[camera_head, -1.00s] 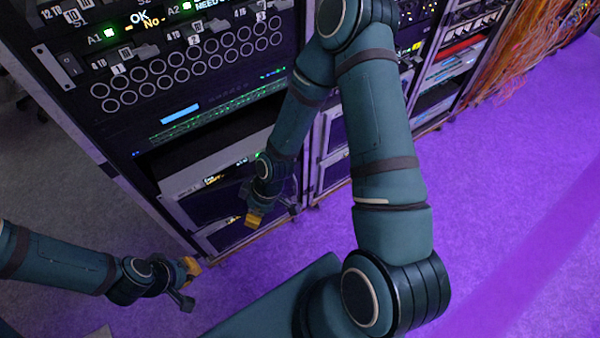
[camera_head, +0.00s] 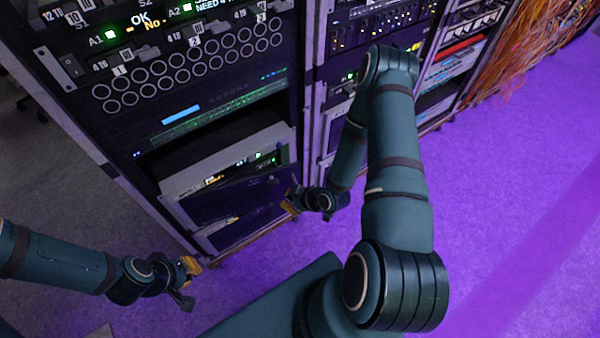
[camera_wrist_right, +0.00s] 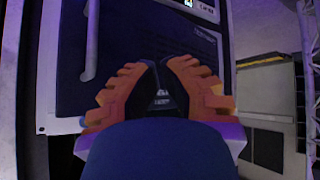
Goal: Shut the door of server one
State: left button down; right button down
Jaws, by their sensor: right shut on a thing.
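The server (camera_head: 215,175), a pale unit with small green and yellow lights, sits low in the left rack. Its dark door (camera_head: 240,195) stands partly open in front of it, at a slant, with the pale unit showing above it. My right gripper (camera_head: 289,204) is at the right end of the door. In the right wrist view the orange fingers (camera_wrist_right: 160,95) close on a small dark part in front of the dark panel (camera_wrist_right: 190,60); I take it to be part of the door. My left gripper (camera_head: 190,266) hangs low beside the rack, apart from the door; its opening is unclear.
The left rack's upper panel (camera_head: 190,60) carries rings, labels and lights. More racks (camera_head: 370,25) stand to the right, with orange cables (camera_head: 535,45) at the far end. The purple floor (camera_head: 500,200) on the right is clear.

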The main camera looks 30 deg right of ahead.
jog(key=s+d+r+n+t+y, duration=0.2)
jog(key=s+d+n+t+y, duration=0.4)
jog(key=d+n, duration=0.85)
jog(key=n+t, duration=0.1)
jog(key=n, duration=0.2)
send_near(289, 169)
jog(key=a, duration=0.4)
jog(key=w+b, duration=0.1)
jog(key=w, duration=0.3)
jog(key=shift+d+f+h, duration=0.1)
jog(key=shift+f+h, duration=0.05)
jog(key=shift+h, duration=0.15)
jog(key=shift+w+d+m, duration=0.15)
jog(key=shift+w+m, duration=0.1)
jog(key=shift+w, duration=0.35)
